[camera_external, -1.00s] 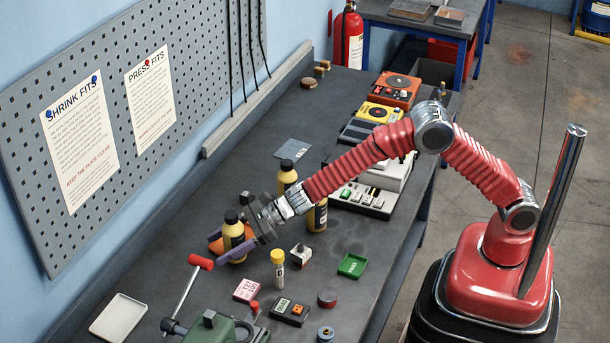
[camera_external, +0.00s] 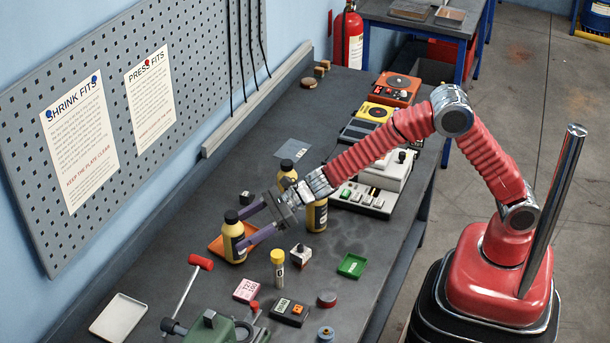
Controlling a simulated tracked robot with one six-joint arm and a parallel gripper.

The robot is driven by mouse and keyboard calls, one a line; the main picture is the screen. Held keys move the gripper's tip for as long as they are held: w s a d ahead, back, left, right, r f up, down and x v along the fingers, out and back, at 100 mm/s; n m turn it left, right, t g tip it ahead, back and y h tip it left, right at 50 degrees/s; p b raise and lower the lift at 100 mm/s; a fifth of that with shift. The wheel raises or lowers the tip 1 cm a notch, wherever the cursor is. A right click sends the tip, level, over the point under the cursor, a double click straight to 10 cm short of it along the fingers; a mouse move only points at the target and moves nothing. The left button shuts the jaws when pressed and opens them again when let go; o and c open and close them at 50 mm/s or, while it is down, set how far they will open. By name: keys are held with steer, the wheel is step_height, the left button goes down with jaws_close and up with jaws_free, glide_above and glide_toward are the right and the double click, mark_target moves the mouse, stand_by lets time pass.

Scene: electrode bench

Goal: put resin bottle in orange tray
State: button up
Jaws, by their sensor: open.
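A yellow bottle with a black cap and dark label (camera_external: 233,240) stands upright at the orange tray (camera_external: 215,245); it appears to be in the tray and hides much of it. My gripper (camera_external: 246,228) is open, its purple fingers pointing left toward the bottle. The fingertips are close to the bottle's right side, and I cannot tell whether they touch it. Two similar yellow bottles stand right of the tray: one farther back (camera_external: 287,181) and one (camera_external: 317,218) partly hidden by my gripper and arm. No label is readable as resin.
In front of the gripper stand a yellow-capped vial (camera_external: 278,270) and a small white block with a dark knob (camera_external: 300,255). A green vise (camera_external: 215,331) and a white tray (camera_external: 118,318) are at the near end.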

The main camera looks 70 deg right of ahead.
steer(key=shift+v, duration=2.9)
steer(key=s+d+r+n+g, duration=0.2)
steer(key=s+d+r+n, duration=0.3)
steer(key=s+n, duration=0.35)
steer(key=s+d+r+n+g, duration=0.1)
steer(key=s+d+r+n, duration=0.3)
steer(key=s+r+n, duration=0.45)
steer(key=s+d+f+n+h, duration=0.3)
steer(key=s+d+n+h, duration=0.1)
steer(key=s+d, duration=0.6)
steer(key=s+d+f+n+h, duration=0.3)
steer(key=s+d+n+h, duration=0.2)
steer(key=s+d, duration=0.6)
steer(key=d+n, duration=0.1)
steer(key=d, duration=0.1)
steer(key=shift+s+d+g, duration=0.3)
steer(key=shift+d+g, duration=0.05)
steer(key=shift+g, duration=0.05)
